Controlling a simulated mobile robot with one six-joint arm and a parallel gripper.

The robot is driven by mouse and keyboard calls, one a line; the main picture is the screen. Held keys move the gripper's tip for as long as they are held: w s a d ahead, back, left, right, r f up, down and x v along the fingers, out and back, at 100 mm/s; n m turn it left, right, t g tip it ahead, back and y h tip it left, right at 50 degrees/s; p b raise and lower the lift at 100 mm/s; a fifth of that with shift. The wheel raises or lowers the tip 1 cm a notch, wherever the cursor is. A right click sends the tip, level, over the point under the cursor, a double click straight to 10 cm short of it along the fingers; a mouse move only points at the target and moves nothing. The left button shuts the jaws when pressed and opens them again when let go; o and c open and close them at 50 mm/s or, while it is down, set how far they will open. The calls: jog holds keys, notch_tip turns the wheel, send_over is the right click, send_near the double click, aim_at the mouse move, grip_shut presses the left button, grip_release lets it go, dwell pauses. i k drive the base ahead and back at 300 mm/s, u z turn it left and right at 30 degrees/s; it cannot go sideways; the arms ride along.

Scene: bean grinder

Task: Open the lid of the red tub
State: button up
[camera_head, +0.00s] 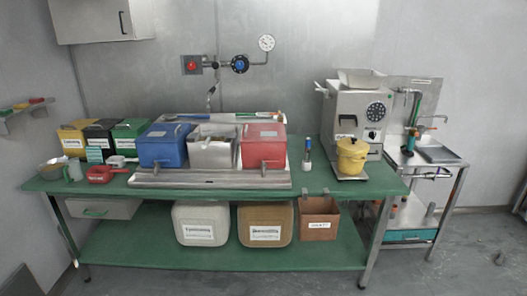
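The red tub (263,153) stands on the green workbench, at the right end of a row of three tubs. Its red lid (261,130) looks shut, lying flat over the top. A small grey handle or latch (264,166) shows low on its front face. My gripper is not in view, and nothing is seen touching the red tub. The back of the tub and any hinge are hidden.
A grey metal tub (212,157) stands left of it, then a blue tub (162,150). They share a metal tray (205,180). A grinder (350,115) with a yellow pot (351,157) stands right. The bench (230,194) front edge is mostly clear.

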aim_at(252, 133)
jog(key=k, duration=0.65)
jog(key=u, duration=0.5)
jog(key=i, duration=0.95)
jog(key=u, duration=1.05)
jog(key=i, duration=0.9)
jog(key=u, duration=0.25)
